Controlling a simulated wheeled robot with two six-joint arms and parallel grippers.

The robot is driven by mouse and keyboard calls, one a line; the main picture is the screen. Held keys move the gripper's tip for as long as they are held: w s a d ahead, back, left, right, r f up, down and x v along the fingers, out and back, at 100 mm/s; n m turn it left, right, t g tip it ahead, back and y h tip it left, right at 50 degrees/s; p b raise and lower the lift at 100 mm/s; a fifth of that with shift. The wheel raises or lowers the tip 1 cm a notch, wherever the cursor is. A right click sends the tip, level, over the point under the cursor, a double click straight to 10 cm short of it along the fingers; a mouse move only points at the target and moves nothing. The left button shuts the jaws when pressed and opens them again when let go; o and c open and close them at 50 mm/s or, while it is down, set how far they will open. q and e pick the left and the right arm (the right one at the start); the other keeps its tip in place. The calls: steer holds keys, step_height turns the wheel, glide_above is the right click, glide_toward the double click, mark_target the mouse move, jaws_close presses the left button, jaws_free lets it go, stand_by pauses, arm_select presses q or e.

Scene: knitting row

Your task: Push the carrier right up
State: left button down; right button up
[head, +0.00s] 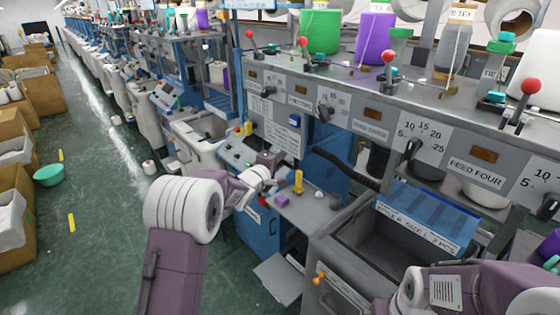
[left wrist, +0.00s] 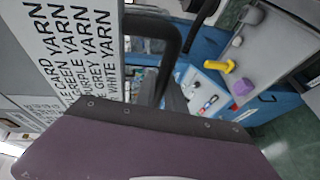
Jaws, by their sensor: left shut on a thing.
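My left gripper (head: 270,160) reaches in from the left to the knitting machine's control side in the head view, its fingers mostly hidden by its own wrist. In the left wrist view the dark fingers (left wrist: 172,92) are shut on a dark looped handle (left wrist: 150,24). I cannot tell for sure whether this handle is the carrier, and its far end is hidden. My right arm shows at the lower right of the head view, but its fingertips are out of frame.
A shelf with a yellow peg (head: 298,182) and a purple block (head: 281,201) lies just right of my left gripper. A grey bin (head: 345,262) stands nearer. Red-knobbed levers (head: 389,58) line the machine top. The green aisle floor (head: 105,185) is mostly clear.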

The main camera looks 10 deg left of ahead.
arm_select(q)
steer(key=shift+w+r, duration=0.1)
steer(key=shift+r, duration=0.65)
steer(key=c, duration=1.4)
jaws_free()
steer(key=shift+f, duration=0.2)
steer(key=shift+f, duration=0.1)
steer(key=b+v, duration=0.2)
steer(key=v, duration=0.7)
